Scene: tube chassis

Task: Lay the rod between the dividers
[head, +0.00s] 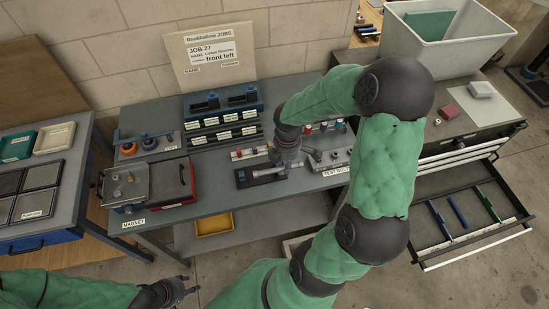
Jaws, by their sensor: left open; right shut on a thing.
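My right gripper (280,162) reaches down over the middle of the workbench and is shut on a small dark piece. Its own wrist and fingers hide most of that piece, so I cannot tell whether it is the rod. It is at the right end of a dark fixture (243,180) on the bench; I cannot tell whether they touch. My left gripper (180,287) is open and empty, low at the left in front of the bench. An open drawer (466,236) at the right holds a long blue bar (438,221), a shorter blue bar (457,210) and a green bar (488,205). I cannot tell which are dividers.
The workbench (215,165) carries a magnet unit (126,187), a red-edged case (175,182), a blue rack (222,108) and a test bolt block (330,163). A grey bin (440,55) stands on the drawer cabinet. A yellow tray (214,224) lies on the lower shelf.

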